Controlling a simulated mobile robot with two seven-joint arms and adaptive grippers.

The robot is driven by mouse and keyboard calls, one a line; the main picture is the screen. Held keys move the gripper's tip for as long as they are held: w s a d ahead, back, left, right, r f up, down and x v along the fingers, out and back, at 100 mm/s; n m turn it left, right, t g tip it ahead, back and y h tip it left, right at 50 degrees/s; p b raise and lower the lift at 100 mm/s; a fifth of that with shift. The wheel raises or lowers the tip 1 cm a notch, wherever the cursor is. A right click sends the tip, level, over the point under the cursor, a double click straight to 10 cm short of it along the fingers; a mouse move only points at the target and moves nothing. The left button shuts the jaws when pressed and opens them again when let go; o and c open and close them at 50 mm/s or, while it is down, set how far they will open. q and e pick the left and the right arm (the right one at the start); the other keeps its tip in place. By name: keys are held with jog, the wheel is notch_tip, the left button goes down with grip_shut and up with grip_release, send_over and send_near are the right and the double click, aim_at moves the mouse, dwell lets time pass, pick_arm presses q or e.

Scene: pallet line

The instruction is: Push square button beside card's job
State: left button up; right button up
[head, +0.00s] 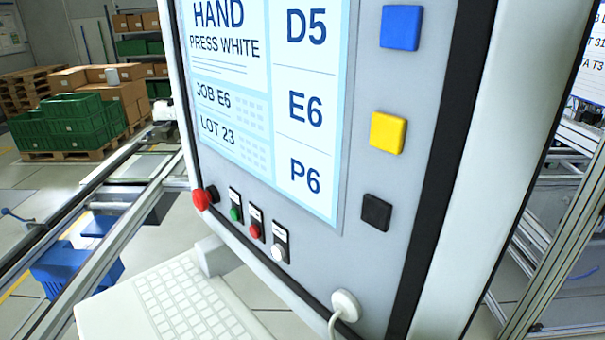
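A grey control panel (385,235) fills the middle of the head view. Its light blue display shows a card area (225,75) reading "HAND", "PRESS WHITE", "JOB E6" and "LOT 23". The right column of the display lists D5 (306,27), E6 (306,108) and P6 (305,176) from top to bottom. Right of these are three square buttons: a blue button (401,28) beside D5, a yellow button (388,133) beside E6, and a black button (376,212) beside P6. Neither of my grippers is in view.
Below the display are a red mushroom knob (203,198) and small green (236,214), red (255,231) and white (277,253) buttons. A keyboard (190,305) juts out below. A white round plug (345,304) with a cable sits at the panel's lower edge. Green crates (65,125) stand far left.

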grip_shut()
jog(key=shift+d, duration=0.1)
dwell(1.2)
